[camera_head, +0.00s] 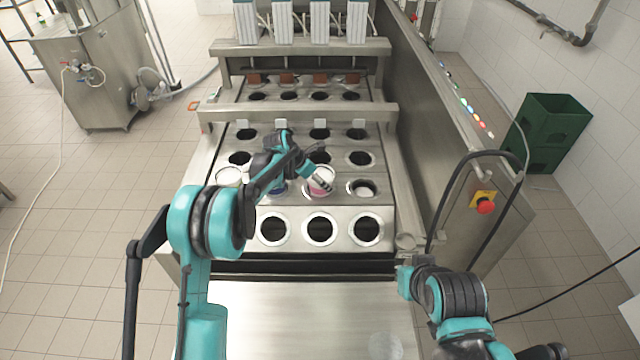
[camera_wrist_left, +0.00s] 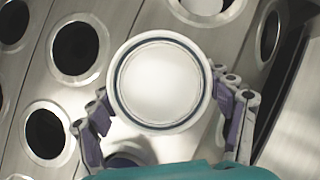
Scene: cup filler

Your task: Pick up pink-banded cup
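The pink-banded cup (camera_head: 319,191) stands in the front rows of the machine's holed plate. In the left wrist view the white cup (camera_wrist_left: 158,82) with a dark ring at its rim is seen from above, and its band is hidden. My left gripper (camera_head: 321,180) is at this cup. In the left wrist view its two fingers (camera_wrist_left: 160,98) lie on either side of the cup, close to the rim. Whether they press on it cannot be told. My right gripper (camera_head: 405,268) is by the machine's front right corner, apart from the cups, its fingers unclear.
The holed plate (camera_head: 296,213) has several empty holes. A raised crossbar (camera_head: 300,112) lies behind. A side wall (camera_head: 420,130) and a red emergency button (camera_head: 485,206) are at the right.

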